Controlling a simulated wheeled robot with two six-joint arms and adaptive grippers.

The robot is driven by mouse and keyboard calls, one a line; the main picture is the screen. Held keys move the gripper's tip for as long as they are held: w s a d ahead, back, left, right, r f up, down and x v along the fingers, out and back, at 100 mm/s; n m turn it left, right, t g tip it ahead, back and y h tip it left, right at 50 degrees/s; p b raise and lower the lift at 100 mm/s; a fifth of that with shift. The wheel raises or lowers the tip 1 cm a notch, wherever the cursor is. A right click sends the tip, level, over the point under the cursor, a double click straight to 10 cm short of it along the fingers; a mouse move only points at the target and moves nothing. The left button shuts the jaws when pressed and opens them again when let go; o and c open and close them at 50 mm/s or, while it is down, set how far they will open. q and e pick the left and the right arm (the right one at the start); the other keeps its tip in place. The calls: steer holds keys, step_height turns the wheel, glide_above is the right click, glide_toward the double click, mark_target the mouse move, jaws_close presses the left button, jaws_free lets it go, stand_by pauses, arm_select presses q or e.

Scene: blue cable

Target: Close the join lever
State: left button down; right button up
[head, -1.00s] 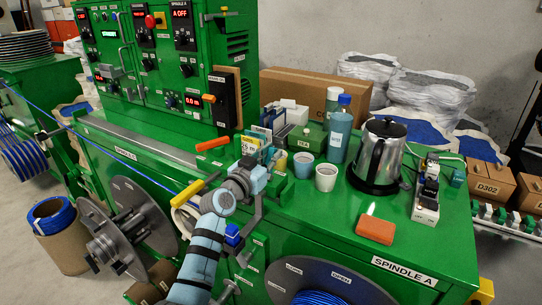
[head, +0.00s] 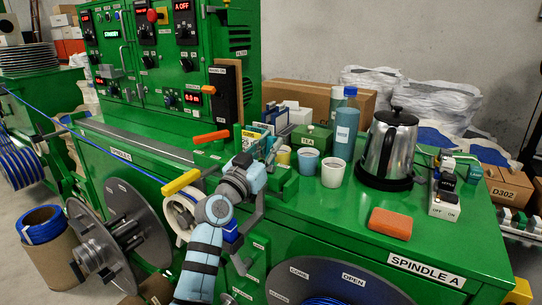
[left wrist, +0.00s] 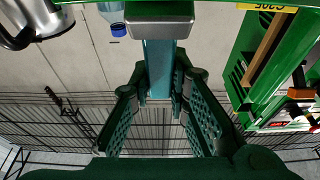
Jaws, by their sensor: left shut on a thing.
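My left gripper (head: 262,160) is at the small fixture on the front edge of the green bench, beside the cups. In the left wrist view, its fingers (left wrist: 159,98) are shut on a flat blue-grey bar (left wrist: 158,66), which runs up to a silver block (left wrist: 160,20). This bar appears to be the join lever, but no label on it is readable. The arm hides much of the fixture in the head view. An orange handle (head: 212,137) and a yellow handle (head: 182,182) stick out left of the gripper. My right gripper is not in view.
Two cups (head: 333,171) (head: 308,160), a green tea box (head: 311,138), a blue bottle (head: 344,125) and a steel kettle (head: 388,148) stand right of the gripper. An orange block (head: 391,223) lies near the front. A blue cable (head: 95,142) crosses at left.

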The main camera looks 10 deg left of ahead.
mark_target(271, 137)
arm_select(q)
steer(key=c, duration=1.5)
jaws_free()
steer(key=shift+w, duration=0.1)
step_height(271, 137, up, 10)
steer(key=shift+f, duration=0.1)
